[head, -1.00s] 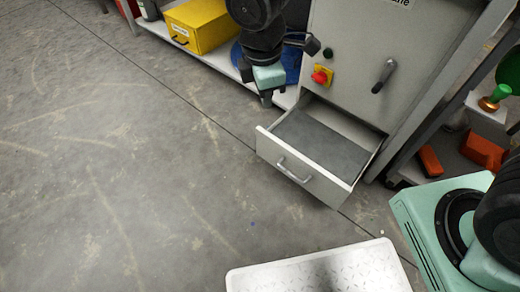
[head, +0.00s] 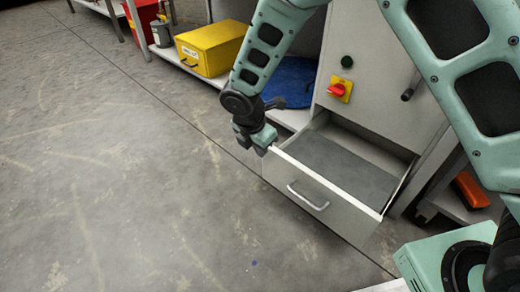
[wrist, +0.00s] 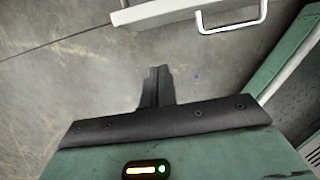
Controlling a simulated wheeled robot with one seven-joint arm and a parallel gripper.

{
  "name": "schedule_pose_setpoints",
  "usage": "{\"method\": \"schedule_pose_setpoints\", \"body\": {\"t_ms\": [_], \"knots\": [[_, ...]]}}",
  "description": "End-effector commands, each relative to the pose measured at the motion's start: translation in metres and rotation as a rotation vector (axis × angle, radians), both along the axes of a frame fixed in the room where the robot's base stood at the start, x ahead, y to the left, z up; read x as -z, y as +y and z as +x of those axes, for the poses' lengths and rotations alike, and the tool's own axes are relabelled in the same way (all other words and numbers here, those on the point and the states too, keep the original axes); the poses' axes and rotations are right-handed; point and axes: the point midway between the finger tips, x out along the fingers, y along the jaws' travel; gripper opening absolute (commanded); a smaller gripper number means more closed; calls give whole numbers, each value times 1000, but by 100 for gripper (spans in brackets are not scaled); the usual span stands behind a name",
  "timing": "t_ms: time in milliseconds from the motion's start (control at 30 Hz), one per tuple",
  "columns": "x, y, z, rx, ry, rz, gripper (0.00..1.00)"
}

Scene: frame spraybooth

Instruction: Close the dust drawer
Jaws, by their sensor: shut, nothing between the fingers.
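The dust drawer (head: 330,192) is pulled out from the bottom of the grey cabinet (head: 385,105). Its inside looks empty, with a dark grey bottom. A silver bar handle (head: 308,196) is on its front; the handle also shows at the top of the wrist view (wrist: 232,22). My gripper (head: 262,149) is shut and empty, close to the left end of the drawer front, pointing down. In the wrist view the fingertips (wrist: 159,72) are together over bare floor, apart from the drawer front (wrist: 150,14). I cannot tell whether my gripper touches the drawer in the head view.
A red and yellow switch (head: 339,89) and a dark lever (head: 410,88) are on the cabinet above the drawer. A yellow box (head: 210,48) and a blue round item (head: 290,82) are on the low shelf behind. An orange item (head: 470,190) is at the right. Floor (head: 120,180) at left is clear.

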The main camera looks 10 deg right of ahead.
Motion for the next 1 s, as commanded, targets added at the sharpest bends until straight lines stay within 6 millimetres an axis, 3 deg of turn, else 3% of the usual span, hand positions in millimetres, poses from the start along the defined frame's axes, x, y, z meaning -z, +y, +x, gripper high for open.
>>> {"method": "schedule_pose_setpoints", "body": {"t_ms": [33, 300, 600, 1000], "knots": [[19, -3, 1, 2, 2, -2, 0], [69, -14, 10, 3, -1, 0, 0], [61, -42, 30, 3, -1, 1, 0], [58, -45, 32, 2, 0, 0, 0]]}}
